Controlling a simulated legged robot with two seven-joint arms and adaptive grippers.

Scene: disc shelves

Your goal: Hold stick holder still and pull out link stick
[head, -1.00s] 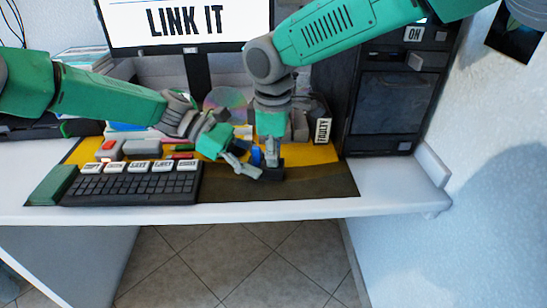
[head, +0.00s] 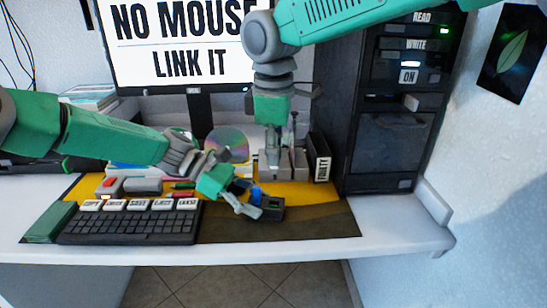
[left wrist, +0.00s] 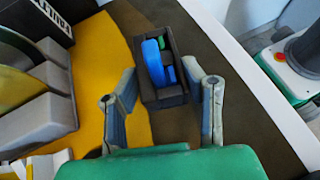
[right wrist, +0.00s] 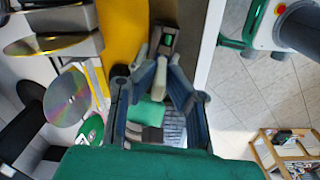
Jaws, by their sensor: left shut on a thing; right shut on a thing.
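The stick holder (head: 268,208) is a small dark box at the desk mat's front right. In the left wrist view the holder (left wrist: 163,97) has a blue loop and small blue and green parts inside. My left gripper (head: 247,207) is shut on its sides; its fingers also flank the box in the left wrist view (left wrist: 165,95). My right gripper (head: 273,165) points down, raised above and behind the holder, clear of it. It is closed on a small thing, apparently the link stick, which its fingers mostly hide. In the right wrist view its fingertips (right wrist: 161,62) are close together.
A keyboard (head: 130,224) lies left of the holder. Grey blocks, shiny discs (head: 228,143) and a box marked FAULTY (head: 320,158) stand behind. A black tower (head: 393,120) stands at right. The mat right of the holder is clear.

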